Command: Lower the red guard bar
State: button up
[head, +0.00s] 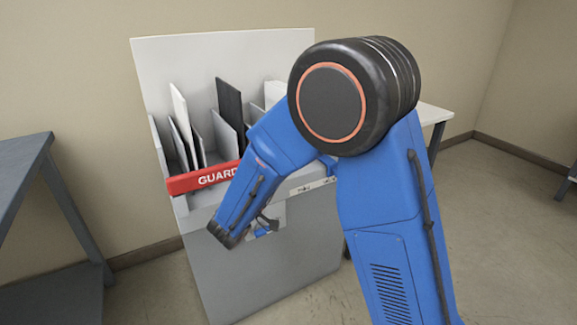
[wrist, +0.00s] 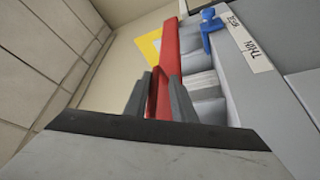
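The red guard bar (head: 203,178), lettered GUARD, runs across the front of the grey machine (head: 275,275), below its upright sheets. It looks raised to the top front edge, and my blue forearm hides its right part. In the wrist view the bar (wrist: 168,52) runs away from the camera between the two grey fingers of my gripper (wrist: 160,80). The fingers lie close along both its sides, with red filling the gap.
A blue lever (wrist: 211,27) stands by a white label strip (wrist: 250,42) beside the bar. Several upright sheets (head: 230,105) fill the slots. A grey table (head: 25,155) stands at the left, and another table (head: 433,112) is behind my arm.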

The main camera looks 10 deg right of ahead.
jog(key=shift+r, duration=0.15)
jog(key=shift+a, duration=0.1)
jog(key=shift+s+a, duration=0.1)
jog(key=shift+a, duration=0.05)
jog(key=v, duration=1.7)
